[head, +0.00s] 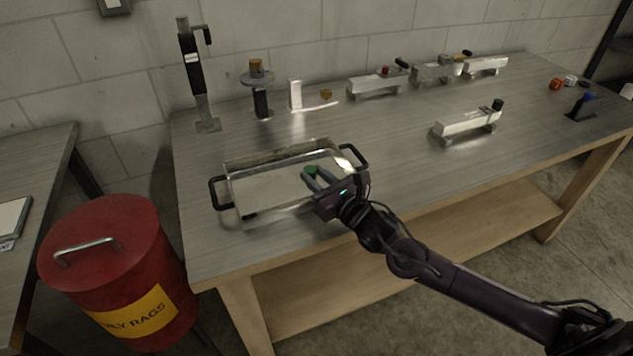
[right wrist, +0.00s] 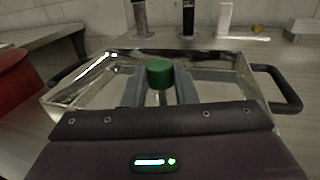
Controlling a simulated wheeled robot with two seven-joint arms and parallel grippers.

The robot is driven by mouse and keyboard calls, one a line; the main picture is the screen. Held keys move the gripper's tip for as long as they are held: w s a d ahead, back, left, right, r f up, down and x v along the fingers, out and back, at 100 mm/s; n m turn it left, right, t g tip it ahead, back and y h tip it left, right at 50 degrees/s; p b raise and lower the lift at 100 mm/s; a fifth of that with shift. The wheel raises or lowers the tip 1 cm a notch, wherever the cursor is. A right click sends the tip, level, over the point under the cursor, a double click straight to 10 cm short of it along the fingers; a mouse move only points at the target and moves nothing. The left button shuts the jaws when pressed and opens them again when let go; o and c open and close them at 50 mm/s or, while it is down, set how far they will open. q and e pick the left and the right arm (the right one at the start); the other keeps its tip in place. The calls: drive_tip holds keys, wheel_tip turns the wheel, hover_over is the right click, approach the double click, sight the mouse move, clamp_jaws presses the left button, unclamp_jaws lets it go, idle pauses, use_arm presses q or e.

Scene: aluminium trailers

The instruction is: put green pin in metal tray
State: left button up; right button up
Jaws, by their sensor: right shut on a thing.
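The metal tray (head: 262,192) is a shiny rectangular pan with black side handles on the near left part of the workbench. It also fills the middle of the right wrist view (right wrist: 215,65). My right gripper (head: 312,178) reaches over the tray from the right and is shut on the green pin (head: 311,170). In the right wrist view the pin's green round head (right wrist: 159,73) stands upright between the fingers (right wrist: 158,88), with a thin pale shank below. I cannot tell whether the pin touches the tray floor. My left gripper is not in view.
Behind the tray stand a black upright tool (head: 193,75) and a post with a disc (head: 258,90). Several metal fixtures (head: 376,85) line the back, and another (head: 467,122) sits right of centre. A red rag bin (head: 105,245) stands left of the workbench (head: 400,140).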

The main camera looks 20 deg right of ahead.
drive_tip(key=shift+f, duration=0.85)
drive_tip(key=shift+f, duration=0.2)
drive_tip(key=o, duration=1)
drive_tip(key=shift+c, duration=0.2)
drive_tip(key=shift+r, duration=0.1)
